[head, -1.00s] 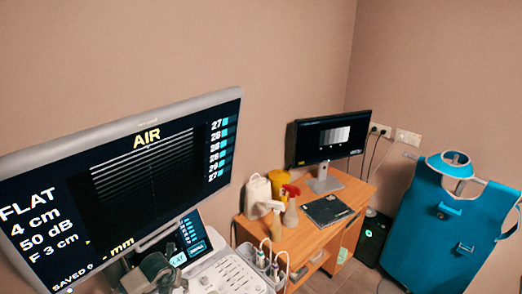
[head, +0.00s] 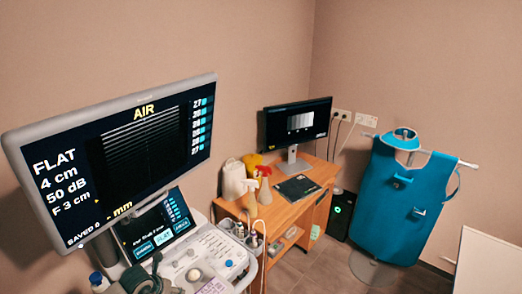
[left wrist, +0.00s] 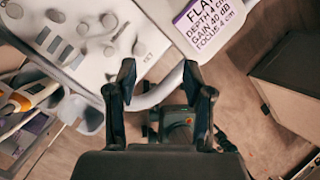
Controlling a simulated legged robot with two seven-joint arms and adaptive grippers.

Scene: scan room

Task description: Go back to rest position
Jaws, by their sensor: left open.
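My left gripper (left wrist: 160,78) shows in the left wrist view, its two dark fingers apart with nothing between them. Its fingertips lie across the front edge of the white ultrasound console panel (left wrist: 80,45) in that picture; I cannot tell the height gap. The same console panel (head: 205,262) is at the lower left of the head view, below the large monitor (head: 120,150) that reads AIR. Neither gripper shows in the head view, and my right gripper is in no view.
A wooden desk (head: 290,213) holds a second monitor (head: 297,125), bottles and a dark folder (head: 297,188). A blue apron (head: 405,205) hangs on a stand at the right. A pale-topped surface (head: 490,265) stands at the lower right. Floor (head: 315,270) shows between them.

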